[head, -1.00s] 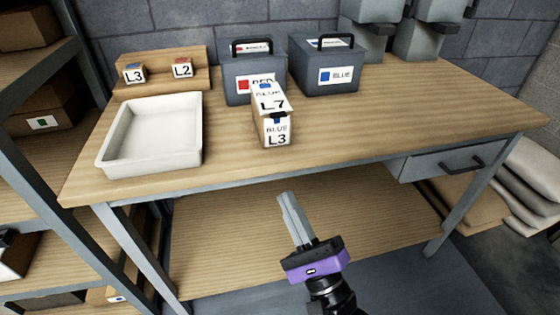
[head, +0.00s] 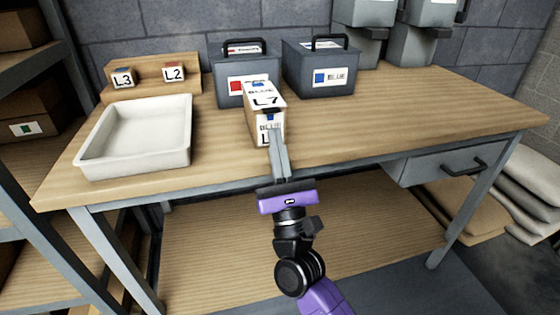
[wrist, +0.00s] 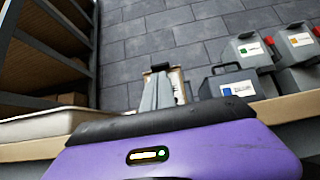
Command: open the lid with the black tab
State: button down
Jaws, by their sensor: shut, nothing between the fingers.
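A small box (head: 265,98) stands near the front middle of the workbench in the head view. Its top reads BLUE L7, and its front face carries another label, partly covered by my fingers. A small black tab (head: 271,111) sits at the lid's front edge, and the lid looks closed. The box also shows behind my fingers in the wrist view (wrist: 177,78), with the dark tab (wrist: 160,67) at its top. My gripper (head: 275,132) is shut and empty, its fingertips in front of the box just below the tab. I cannot tell whether they touch it.
A white tray (head: 108,170) lies left of the box. Two grey handled cases, red-labelled (head: 228,94) and blue-labelled (head: 300,82), stand behind it. A wooden rack (head: 148,74) holds small blocks L3 and L2. The bench (head: 420,115) is clear to the right.

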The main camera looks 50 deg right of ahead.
jog(key=shift+x, duration=1.25)
jog(key=shift+r+p, duration=0.1)
jog(key=shift+p, duration=0.25)
